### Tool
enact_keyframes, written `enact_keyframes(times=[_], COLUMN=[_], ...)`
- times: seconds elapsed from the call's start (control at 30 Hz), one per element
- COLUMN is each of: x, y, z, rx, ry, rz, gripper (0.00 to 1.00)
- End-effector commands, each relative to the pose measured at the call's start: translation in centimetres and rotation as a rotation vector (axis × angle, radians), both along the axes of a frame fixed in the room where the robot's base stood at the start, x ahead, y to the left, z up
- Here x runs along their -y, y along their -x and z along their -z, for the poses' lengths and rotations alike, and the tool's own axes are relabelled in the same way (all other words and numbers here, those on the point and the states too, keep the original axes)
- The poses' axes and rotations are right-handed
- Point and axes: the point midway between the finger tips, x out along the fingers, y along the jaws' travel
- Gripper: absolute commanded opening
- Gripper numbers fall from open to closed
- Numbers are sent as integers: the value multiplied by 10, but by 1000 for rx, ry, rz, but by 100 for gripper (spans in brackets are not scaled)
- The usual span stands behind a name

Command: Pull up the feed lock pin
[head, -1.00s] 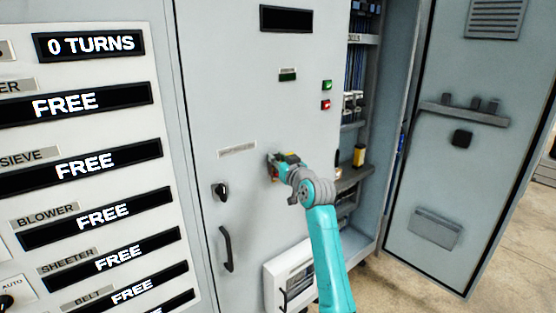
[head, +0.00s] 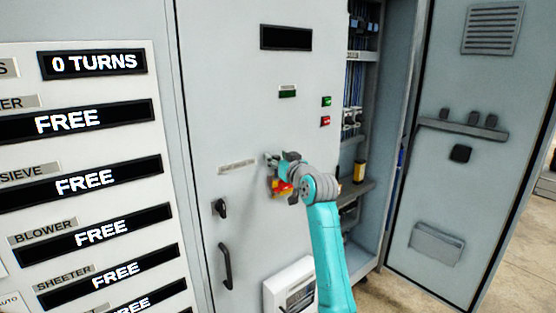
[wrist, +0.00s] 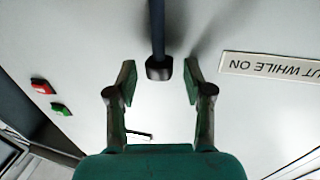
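My gripper (head: 281,163) is at the grey cabinet door (head: 255,110) in the head view, beside a small label strip (head: 238,166). In the wrist view my gripper (wrist: 159,80) is open, with its two fingers apart. A dark rod with a block-shaped end (wrist: 159,70) lies between the fingertips, and I see no finger touching it. A red and yellow part (head: 281,187) shows just below the gripper, partly hidden by my arm. I cannot identify a feed lock pin in either view.
A black knob (head: 220,208) and a dark door handle (head: 226,266) are at left. A display panel (head: 100,175) reads FREE on several rows and 0 TURNS on top. An open cabinet bay (head: 352,140) and its swung-out door (head: 455,190) are at right.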

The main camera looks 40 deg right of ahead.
Motion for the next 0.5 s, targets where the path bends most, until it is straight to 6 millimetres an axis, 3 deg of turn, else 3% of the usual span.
enact_keyframes(times=[0.27, 0.5], x=[-2, -10], y=[12, 55], z=[1, 1], rx=[-2, 0], ry=[0, 1], rz=[0, 2], gripper=[51, 51])
